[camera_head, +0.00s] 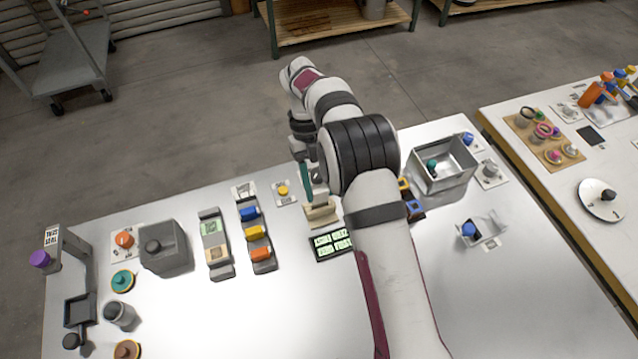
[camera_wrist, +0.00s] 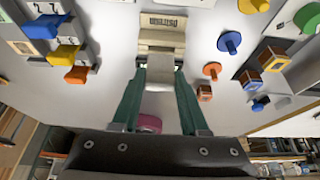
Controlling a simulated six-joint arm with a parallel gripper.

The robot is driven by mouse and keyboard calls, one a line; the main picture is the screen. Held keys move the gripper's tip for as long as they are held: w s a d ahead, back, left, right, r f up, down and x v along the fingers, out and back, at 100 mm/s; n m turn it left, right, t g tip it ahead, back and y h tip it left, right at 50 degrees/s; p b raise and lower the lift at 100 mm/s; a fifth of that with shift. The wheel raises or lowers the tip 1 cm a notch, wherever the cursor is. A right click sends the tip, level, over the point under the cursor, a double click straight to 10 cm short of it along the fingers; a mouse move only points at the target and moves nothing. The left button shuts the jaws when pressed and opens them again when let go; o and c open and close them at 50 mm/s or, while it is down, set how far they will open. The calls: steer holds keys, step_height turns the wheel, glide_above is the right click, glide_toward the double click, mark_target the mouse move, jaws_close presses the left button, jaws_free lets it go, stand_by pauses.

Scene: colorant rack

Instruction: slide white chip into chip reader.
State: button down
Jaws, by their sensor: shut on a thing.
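In the head view the reader (camera_head: 321,215) stands near the table's middle, partly behind my arm. My gripper (camera_wrist: 160,72) has two teal fingers and is shut on the white chip (camera_wrist: 161,69). The chip lies right against the reader's near edge; how far it is inside, I cannot tell. In the head view my gripper (camera_head: 308,187) is just above the reader, and the chip is not clearly visible.
A dark display (camera_head: 333,244) with green text lies beside the reader. A rack of blue, yellow and orange pieces (camera_head: 256,232) and another grey holder (camera_head: 214,243) stand to its left. A metal bin (camera_head: 442,166) stands right. The table's front middle is clear.

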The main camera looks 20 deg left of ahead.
mark_target(319, 200)
steer(key=shift+f, duration=1.95)
steer(key=shift+c, duration=1.7)
jaws_free()
steer(key=v, duration=0.7)
steer(key=shift+r, duration=0.25)
steer(key=shift+w, duration=0.15)
